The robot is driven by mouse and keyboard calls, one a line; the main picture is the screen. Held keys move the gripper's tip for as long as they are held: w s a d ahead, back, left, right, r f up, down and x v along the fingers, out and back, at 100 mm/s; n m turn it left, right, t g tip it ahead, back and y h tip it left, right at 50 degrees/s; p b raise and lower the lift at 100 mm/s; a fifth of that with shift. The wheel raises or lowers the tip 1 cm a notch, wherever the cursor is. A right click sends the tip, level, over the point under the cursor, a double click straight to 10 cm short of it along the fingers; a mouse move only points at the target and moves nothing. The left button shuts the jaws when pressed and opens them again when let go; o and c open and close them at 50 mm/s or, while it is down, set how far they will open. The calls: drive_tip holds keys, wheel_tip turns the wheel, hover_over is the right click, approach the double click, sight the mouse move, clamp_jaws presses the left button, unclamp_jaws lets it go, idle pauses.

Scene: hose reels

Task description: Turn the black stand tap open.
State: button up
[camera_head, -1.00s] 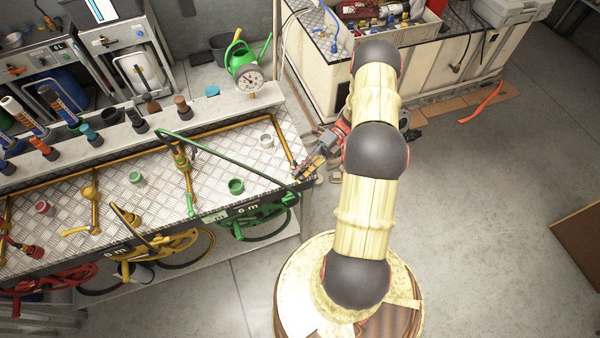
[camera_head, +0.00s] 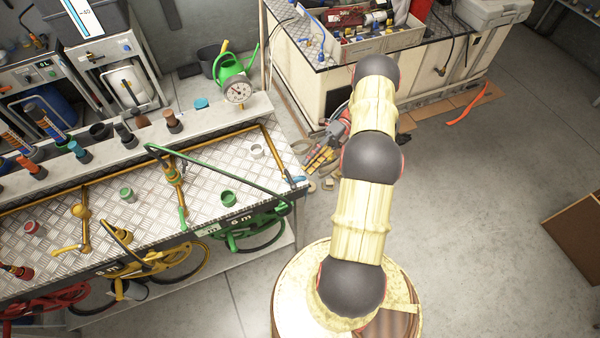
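No tap that I can clearly tell as the black stand tap shows. At the right end of the bench (camera_head: 205,160), a brass pipe comes down to a small fitting with a dark blue part (camera_head: 294,181), too small to make out well. A brass stand tap (camera_head: 172,172) with a green spout stands mid-bench, and a yellow one (camera_head: 82,212) stands to its left. My gripper (camera_head: 318,160) is just right of the bench's right end, apart from the dark blue fitting. My arm partly hides it, and its opening is unclear.
A cream cabinet (camera_head: 330,75) stands behind my arm.

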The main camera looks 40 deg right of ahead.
drive_tip(key=shift+d+r, duration=0.15)
drive_tip(key=shift+d, duration=0.55)
drive_tip(key=shift+d+r, duration=0.1)
drive_tip(key=shift+d, duration=0.55)
drive_tip(key=shift+w, duration=0.1)
drive_tip(key=w+a+r+n+g+h+b, duration=0.1)
drive_tip(key=w+a+r+n+h+b, duration=0.15)
drive_tip(key=a+r+n+h, duration=0.45)
drive_tip(key=w+a+r+n+g+h+b, duration=0.1)
drive_tip(key=a+r+n+h+b, duration=0.2)
drive_tip(key=a+r+n, duration=0.7)
drive_tip(key=s+a+r+n+t+h+b, duration=0.2)
drive_tip(key=s+a+n, duration=0.4)
drive_tip(key=n, duration=0.3)
drive_tip(key=s+a+r+n+t+h+b, duration=0.3)
drive_tip(key=s+a+n+t, duration=0.3)
drive_tip(key=n, duration=0.4)
drive_tip(key=shift+s+a+r+h, duration=0.35)
drive_tip(key=shift+s+r+h, duration=0.2)
drive_tip(key=shift+r, duration=0.35)
